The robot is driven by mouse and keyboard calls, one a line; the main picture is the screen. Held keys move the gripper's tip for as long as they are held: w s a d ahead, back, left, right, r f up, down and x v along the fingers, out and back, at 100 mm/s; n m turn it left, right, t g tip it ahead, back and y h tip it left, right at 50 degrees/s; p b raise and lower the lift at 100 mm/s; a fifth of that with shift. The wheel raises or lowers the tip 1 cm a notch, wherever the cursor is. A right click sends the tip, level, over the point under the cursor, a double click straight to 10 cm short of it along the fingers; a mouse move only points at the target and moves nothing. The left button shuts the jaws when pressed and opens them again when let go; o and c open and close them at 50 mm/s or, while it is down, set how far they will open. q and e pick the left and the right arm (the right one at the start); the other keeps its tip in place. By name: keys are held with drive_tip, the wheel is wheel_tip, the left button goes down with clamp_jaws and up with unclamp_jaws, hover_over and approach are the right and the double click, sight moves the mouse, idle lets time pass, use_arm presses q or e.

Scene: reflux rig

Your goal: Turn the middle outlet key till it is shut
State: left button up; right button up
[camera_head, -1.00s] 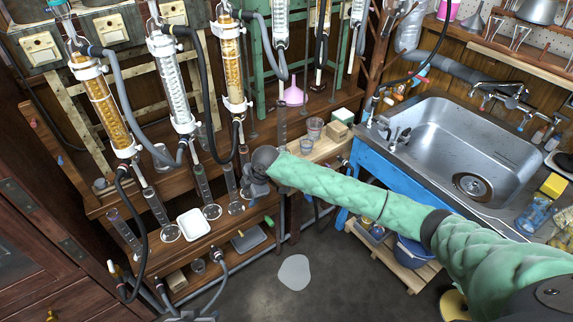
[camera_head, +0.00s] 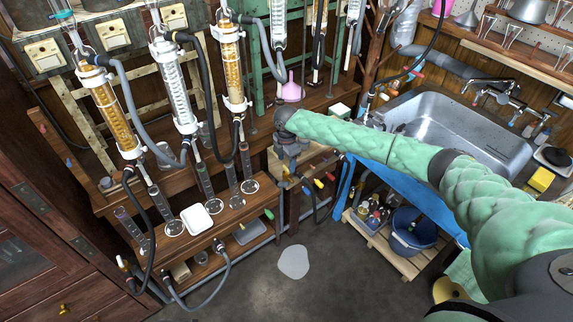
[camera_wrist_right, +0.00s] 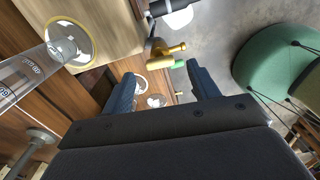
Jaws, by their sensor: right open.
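My right gripper (camera_head: 288,172) is open and points down in front of the bench. In the right wrist view its two dark fingers (camera_wrist_right: 162,82) stand apart, with a brass outlet valve and its yellow key (camera_wrist_right: 167,56) just beyond and between the tips. They look apart from it, with nothing held. My left gripper is out of view.
Glass columns (camera_head: 176,85) with dark hoses stand at the left above cylinders and a white dish (camera_head: 196,219). A steel sink (camera_head: 440,135) is at the right. A blue bucket (camera_head: 413,229) sits on a low pallet (camera_head: 372,240).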

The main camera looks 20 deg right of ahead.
sight(287, 168)
drive_tip(key=shift+f, duration=1.5)
drive_tip(key=c, duration=1)
drive_tip(key=shift+p, duration=0.3)
